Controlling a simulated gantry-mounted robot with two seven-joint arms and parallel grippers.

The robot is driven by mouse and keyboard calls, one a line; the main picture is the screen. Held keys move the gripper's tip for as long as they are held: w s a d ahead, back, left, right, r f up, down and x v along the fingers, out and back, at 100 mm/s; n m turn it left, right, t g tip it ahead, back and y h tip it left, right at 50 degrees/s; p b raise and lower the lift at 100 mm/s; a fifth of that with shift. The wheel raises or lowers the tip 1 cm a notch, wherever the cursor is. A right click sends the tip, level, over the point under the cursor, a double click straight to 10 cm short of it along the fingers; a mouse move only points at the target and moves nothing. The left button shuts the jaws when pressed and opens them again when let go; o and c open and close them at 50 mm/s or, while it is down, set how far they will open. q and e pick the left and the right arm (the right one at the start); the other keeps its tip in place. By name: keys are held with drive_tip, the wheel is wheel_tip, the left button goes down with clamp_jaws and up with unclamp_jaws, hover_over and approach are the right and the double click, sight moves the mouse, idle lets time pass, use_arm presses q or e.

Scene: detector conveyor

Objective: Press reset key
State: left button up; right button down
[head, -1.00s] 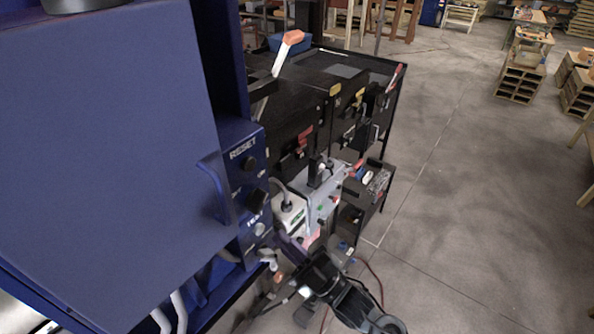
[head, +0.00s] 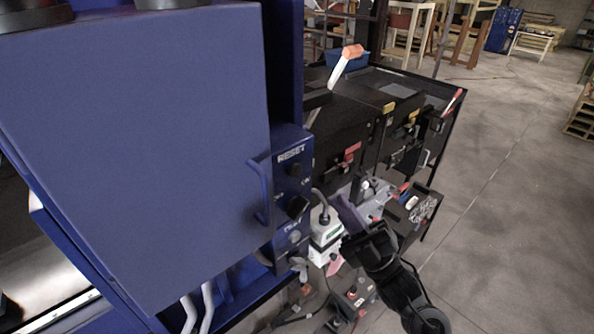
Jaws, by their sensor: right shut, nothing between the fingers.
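The reset key (head: 293,169) is a small dark round knob under the white RESET lettering. It sits on the narrow blue control panel (head: 283,145) at the right side of the large blue cabinet. A larger black knob (head: 297,207) is below it, and a pale button (head: 295,237) is lower still. My right gripper (head: 341,203) is shut and empty. Its fingers point up and left, to the right of the panel and lower than the reset key. It looks apart from the key. My left gripper is not in view.
A blue handle (head: 261,192) stands out from the cabinet door (head: 150,150) left of the knobs. Black machines (head: 340,130) with levers stand behind. The grey floor at right is open.

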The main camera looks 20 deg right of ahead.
sight(295, 170)
drive_tip(key=w+a+b, duration=0.1)
drive_tip(key=w+a, duration=0.2)
drive_tip(key=w, duration=0.5)
drive_tip(key=shift+a+b, duration=0.35)
idle(0.9)
idle(0.7)
idle(0.5)
drive_tip(key=shift+w+a+b, duration=0.2)
drive_tip(key=shift+w+b, duration=0.1)
drive_tip(key=shift+w, duration=0.15)
idle(0.5)
